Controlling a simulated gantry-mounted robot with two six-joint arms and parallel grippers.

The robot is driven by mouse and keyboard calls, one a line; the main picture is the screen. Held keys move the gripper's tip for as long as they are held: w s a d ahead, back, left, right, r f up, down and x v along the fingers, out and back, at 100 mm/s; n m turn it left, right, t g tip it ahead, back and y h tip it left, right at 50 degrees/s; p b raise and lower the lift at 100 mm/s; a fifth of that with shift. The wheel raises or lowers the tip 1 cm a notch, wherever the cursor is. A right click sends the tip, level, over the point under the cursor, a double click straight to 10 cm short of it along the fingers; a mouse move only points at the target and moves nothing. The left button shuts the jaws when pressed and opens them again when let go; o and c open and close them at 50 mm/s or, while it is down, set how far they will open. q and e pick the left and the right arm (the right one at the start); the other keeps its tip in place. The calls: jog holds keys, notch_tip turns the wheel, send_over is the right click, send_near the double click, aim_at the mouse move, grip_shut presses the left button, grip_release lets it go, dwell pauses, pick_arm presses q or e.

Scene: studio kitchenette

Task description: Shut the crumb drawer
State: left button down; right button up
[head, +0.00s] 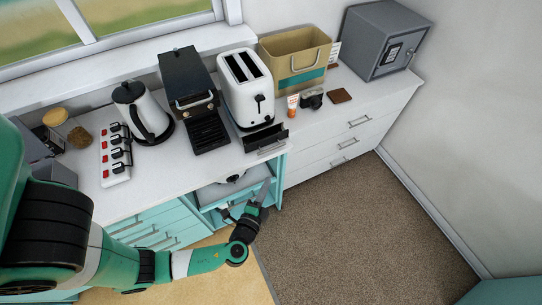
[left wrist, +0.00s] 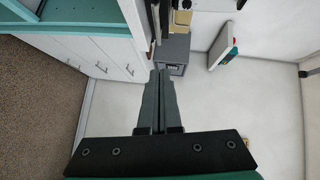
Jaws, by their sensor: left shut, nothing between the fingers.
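The white toaster (head: 246,85) stands on the counter near its front edge, with two dark slots on top and a lever on its front. Its dark crumb drawer (head: 266,138) sticks out from the base toward the counter's front edge, so it is open. My left gripper (head: 266,186) is shut and empty, in front of the counter and below the drawer, not touching it. In the left wrist view its two fingers (left wrist: 161,78) lie together, pointing toward the safe. I cannot clearly make out the drawer there. My right gripper is in neither view.
A black grill-like appliance (head: 188,85) stands left of the toaster, with a kettle (head: 142,112) beyond it. An orange-white tube (head: 293,105), a camera (head: 312,98) and a tan bin (head: 296,55) stand right. A grey safe (head: 381,42) is at the far end. Open floor lies right.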

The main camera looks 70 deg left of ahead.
pick_arm(q)
jog(key=b+x, duration=0.2)
jog(key=x, duration=0.2)
jog(key=s+a+b+x, duration=0.1)
jog(key=b+x, duration=0.1)
jog(key=x, duration=0.2)
jog(key=s+b+x, duration=0.1)
jog(key=b+x, duration=0.1)
jog(key=x, duration=0.2)
jog(key=shift+w+a+f+b, duration=0.1)
jog(key=shift+a+f+b, duration=0.1)
jog(key=shift+a, duration=0.15)
jog(key=shift+w+a+f+b, duration=0.1)
jog(key=shift+a+b, duration=0.1)
jog(key=shift+a, duration=0.15)
